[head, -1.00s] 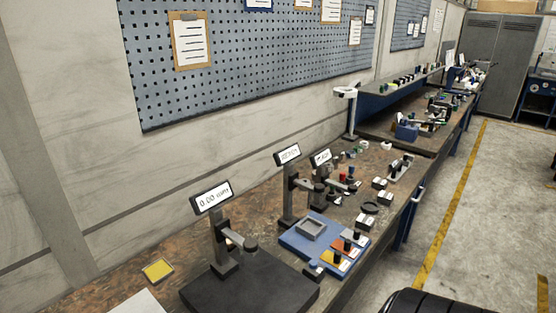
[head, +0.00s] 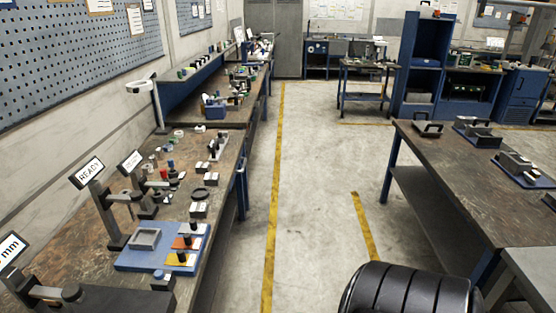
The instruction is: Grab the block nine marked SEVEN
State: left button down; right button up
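Neither of my grippers is in view. No block with a readable SEVEN shows. Small dark blocks with white labels (head: 199,207) stand on the left workbench (head: 70,243), but their markings are too small to read.
Instruments with displays, one reading READY (head: 90,171), stand along the left bench. A second dark-topped bench (head: 450,160) with fixtures is on the right. A black ridged padded object (head: 405,290) stands at bottom centre. Open floor (head: 320,170) lies between the benches.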

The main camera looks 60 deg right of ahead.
aim_at(210, 179)
jog(key=z, duration=1.3)
jog(key=u, duration=0.25)
jog(key=i+l+u, duration=0.25)
jog(key=u, duration=0.15)
jog(key=i+l+u, duration=0.2)
jog(key=l+u, duration=0.15)
jog(key=i+l+u, duration=0.2)
jog(key=l+u, duration=0.2)
jog(key=i+l, duration=0.15)
jog(key=l, duration=0.3)
jog(key=i+l+u, duration=0.15)
jog(key=l, duration=0.75)
jog(key=i+l+u, duration=0.15)
jog(key=l, duration=0.35)
jog(key=i+l, duration=0.1)
jog(key=l, duration=0.4)
jog(key=u, duration=0.05)
